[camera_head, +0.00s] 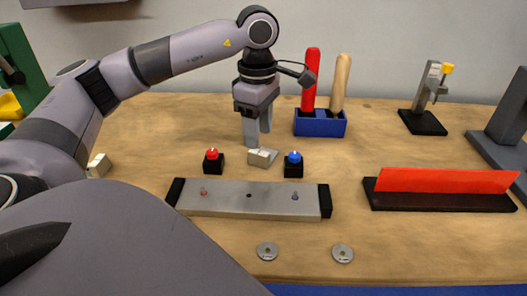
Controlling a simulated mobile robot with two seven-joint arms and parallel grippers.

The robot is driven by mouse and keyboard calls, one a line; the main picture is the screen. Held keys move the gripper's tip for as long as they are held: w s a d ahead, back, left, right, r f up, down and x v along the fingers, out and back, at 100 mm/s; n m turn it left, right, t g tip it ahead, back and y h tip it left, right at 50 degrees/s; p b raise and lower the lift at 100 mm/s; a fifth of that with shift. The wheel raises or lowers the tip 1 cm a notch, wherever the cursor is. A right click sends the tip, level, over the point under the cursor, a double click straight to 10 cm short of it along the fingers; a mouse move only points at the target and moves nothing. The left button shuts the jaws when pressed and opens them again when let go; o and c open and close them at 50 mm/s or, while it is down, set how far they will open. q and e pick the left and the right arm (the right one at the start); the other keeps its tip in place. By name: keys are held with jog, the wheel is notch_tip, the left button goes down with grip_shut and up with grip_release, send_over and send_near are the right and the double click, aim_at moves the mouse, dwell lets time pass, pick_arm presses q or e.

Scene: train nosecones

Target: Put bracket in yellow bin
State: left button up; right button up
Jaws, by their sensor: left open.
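My left gripper (257,142) points down over the middle of the table, open, with its fingers apart. A small pale metal piece, which looks like the bracket (262,157), lies on the table right below the fingertips. I cannot tell whether the fingers touch it. A yellow bin (10,106) shows only in part at the far left edge. A similar small pale piece (99,165) lies at the left, partly behind my left arm. My right gripper is not in view.
A red-knobbed block (213,161) and a blue-knobbed block (293,165) flank the bracket. In front is a metal bar fixture (249,199). Behind stands a blue holder (320,123) with two handled tools. A red plate (447,180) is at right. Two washers (267,251) lie near the front.

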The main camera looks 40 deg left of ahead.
aim_at(261, 153)
pick_arm(q)
jog(key=f, duration=0.5)
jog(key=shift+d, duration=0.3)
jog(key=shift+r, duration=0.1)
grip_shut()
